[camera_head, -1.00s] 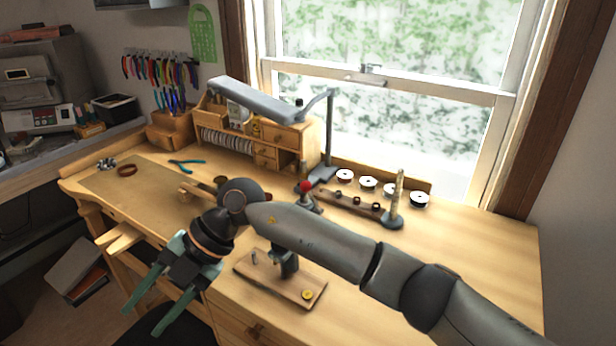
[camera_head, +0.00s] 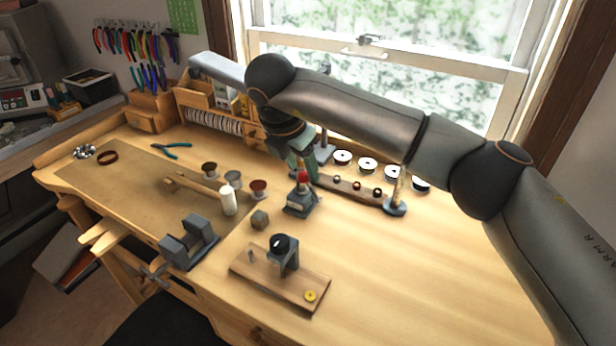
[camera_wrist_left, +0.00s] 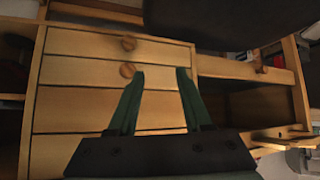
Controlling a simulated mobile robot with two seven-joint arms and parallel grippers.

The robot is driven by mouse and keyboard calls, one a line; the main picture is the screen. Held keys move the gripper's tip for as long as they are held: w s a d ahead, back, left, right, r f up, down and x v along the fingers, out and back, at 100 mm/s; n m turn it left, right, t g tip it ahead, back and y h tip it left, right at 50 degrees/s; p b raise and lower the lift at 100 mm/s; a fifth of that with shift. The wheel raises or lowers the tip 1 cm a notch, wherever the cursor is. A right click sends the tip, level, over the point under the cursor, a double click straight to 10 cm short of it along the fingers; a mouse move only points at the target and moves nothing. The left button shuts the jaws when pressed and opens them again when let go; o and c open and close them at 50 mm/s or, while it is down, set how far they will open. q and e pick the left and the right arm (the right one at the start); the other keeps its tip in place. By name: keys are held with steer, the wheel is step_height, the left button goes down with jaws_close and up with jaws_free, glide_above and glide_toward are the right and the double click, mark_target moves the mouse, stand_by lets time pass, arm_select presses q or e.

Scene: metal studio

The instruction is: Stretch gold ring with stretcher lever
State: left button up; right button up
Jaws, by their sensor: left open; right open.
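A small device with a red ball-topped lever (camera_head: 302,178) on a dark base (camera_head: 299,208) stands on the bench; it looks like the stretcher. My right gripper (camera_head: 303,172) points down at the red ball, its green fingers partly hidden by the wrist and overlapping the lever in the picture. I cannot tell whether they touch it. It is open. A small yellow ring-like piece (camera_head: 310,296) lies on a wooden board with a dark post (camera_head: 284,252); I cannot tell if it is the gold ring. My left gripper (camera_wrist_left: 160,72) is open and empty, facing wooden drawers in the left wrist view.
A wooden strip (camera_head: 325,184) with small dark pieces and a ring-sizing post (camera_head: 397,195) stand right of the lever. The bench's front right is clear.

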mark_target(307, 182)
steer(key=p+x, duration=0.1)
steer(key=x, duration=0.5)
steer(key=shift+w+f, duration=0.1)
steer(key=shift+f, duration=0.1)
jaws_close()
stand_by(1.2)
